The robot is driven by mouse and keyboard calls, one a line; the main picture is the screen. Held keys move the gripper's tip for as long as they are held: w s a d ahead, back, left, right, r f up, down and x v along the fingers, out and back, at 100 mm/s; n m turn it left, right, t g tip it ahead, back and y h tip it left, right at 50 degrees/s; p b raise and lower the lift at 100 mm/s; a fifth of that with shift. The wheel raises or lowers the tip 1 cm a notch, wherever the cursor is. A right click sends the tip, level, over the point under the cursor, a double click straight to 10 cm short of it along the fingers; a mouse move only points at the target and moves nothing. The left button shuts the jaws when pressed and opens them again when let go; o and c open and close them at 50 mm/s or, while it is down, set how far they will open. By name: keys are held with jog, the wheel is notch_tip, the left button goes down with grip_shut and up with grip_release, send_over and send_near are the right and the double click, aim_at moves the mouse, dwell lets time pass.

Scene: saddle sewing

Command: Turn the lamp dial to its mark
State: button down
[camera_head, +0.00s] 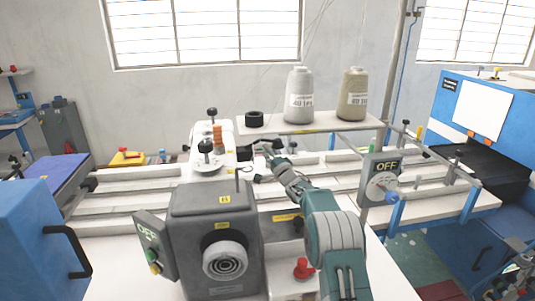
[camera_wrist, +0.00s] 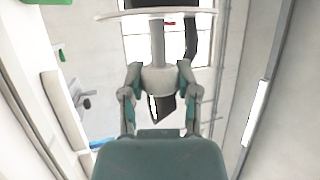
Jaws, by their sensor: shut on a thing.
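My gripper (camera_head: 268,152) reaches behind the grey machine body, beside the white sewing head (camera_head: 212,150). In the wrist view, the two fingers of my gripper (camera_wrist: 159,78) are closed in on either side of a pale rounded part (camera_wrist: 158,80), which seems to be the lamp dial. A grey stem (camera_wrist: 157,42) rises above it and a dark pointed piece shows below it, between the fingers. In the head view the dial is too small and too covered by my gripper to tell apart. I cannot make out its mark or its angle.
A grey machine body (camera_head: 212,225) with a round front knob stands left of my arm. A red knob (camera_head: 302,269) sits close to it. Thread cones (camera_head: 299,100) stand on a shelf (camera_head: 330,124) behind. An OFF sign (camera_head: 386,166) and disc are to the right.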

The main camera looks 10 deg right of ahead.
jog(key=shift+a+f, duration=0.25)
jog(key=shift+f, duration=0.05)
jog(key=shift+c, duration=1.6)
grip_release()
jog(key=shift+a+f, duration=0.1)
jog(key=shift+a+r, duration=0.1)
jog(key=shift+r, duration=0.1)
jog(key=shift+s+d+f, duration=0.2)
jog(key=shift+s+f, duration=0.05)
jog(key=shift+s, duration=0.1)
jog(key=s+d, duration=0.5)
jog(key=s, duration=0.6)
